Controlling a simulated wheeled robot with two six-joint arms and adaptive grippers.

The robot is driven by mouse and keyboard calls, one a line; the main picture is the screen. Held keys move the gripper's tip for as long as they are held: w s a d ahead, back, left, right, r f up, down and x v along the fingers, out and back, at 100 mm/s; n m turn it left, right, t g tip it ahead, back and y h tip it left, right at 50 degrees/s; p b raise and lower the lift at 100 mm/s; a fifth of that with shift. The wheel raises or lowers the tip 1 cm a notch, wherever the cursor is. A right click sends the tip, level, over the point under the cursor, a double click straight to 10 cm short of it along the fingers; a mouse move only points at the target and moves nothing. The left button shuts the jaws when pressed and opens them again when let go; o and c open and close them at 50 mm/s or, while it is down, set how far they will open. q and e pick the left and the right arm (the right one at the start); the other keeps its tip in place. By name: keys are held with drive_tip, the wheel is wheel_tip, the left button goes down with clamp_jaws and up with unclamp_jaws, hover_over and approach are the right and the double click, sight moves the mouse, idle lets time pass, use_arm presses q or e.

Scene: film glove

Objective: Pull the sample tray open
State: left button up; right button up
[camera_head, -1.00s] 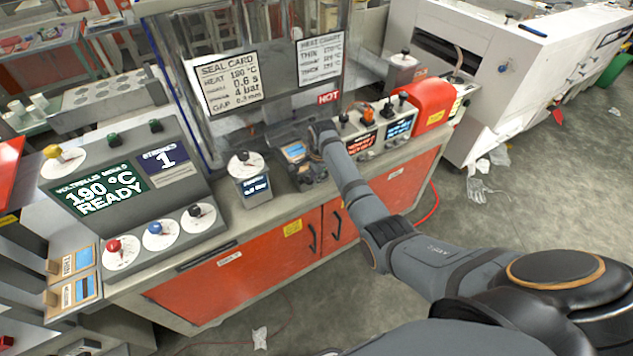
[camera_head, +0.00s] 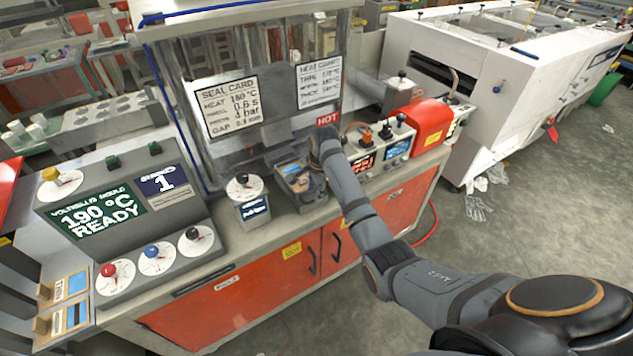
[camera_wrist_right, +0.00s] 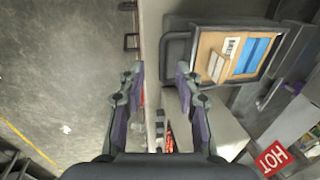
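The sample tray (camera_head: 306,200) is a grey box below the clear guard, standing out over the counter with its inside showing. In the right wrist view the tray (camera_wrist_right: 222,30) holds a tan insert with a blue patch and a pale card. Its dark loop handle (camera_wrist_right: 174,60) faces the counter's front edge. My right gripper (camera_wrist_right: 160,88) is open, with nothing between its fingers. In the head view my right wrist hides part of the tray and most of the gripper. My left gripper is not in view.
A dial box (camera_head: 252,205) stands close left of the tray. A control panel (camera_head: 120,215) is further left. The HOT sign (camera_head: 327,119) and a red-covered unit (camera_head: 428,125) are to the right. Red cabinet doors (camera_head: 245,290) are below the counter; the floor in front is mostly clear.

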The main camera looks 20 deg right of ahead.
wheel_tip(320, 180, up, 6)
drive_tip(key=s, duration=0.1)
drive_tip(key=shift+s+d+r, duration=0.15)
drive_tip(key=shift+s+r, duration=0.05)
drive_tip(key=shift+r, duration=0.05)
drive_tip(key=s+d+f+n+b, duration=0.1)
drive_tip(key=s+f+n, duration=0.1)
drive_tip(key=f, duration=0.9)
drive_tip(key=s+f+n+b, duration=0.1)
drive_tip(key=s+f+n, duration=0.15)
drive_tip(key=f, duration=0.75)
drive_tip(key=s+d+f+n+b, duration=0.1)
drive_tip(key=s+f+n, duration=0.1)
drive_tip(key=s+f, duration=0.55)
drive_tip(key=s+f+n, duration=0.2)
drive_tip(key=s+f, duration=0.3)
drive_tip(key=f, duration=0.6)
drive_tip(key=s+f+n+b, duration=0.1)
drive_tip(key=s+f+n, duration=0.3)
drive_tip(key=s, duration=1.2)
drive_tip(key=s+d+f+n+g+h+b, duration=0.1)
drive_tip(key=s+f+n, duration=0.3)
drive_tip(key=s+f, duration=0.8)
drive_tip(key=s, duration=0.5)
drive_tip(key=shift+d+f, duration=0.15)
drive_tip(key=shift+d, duration=0.1)
drive_tip(key=shift+w, duration=0.1)
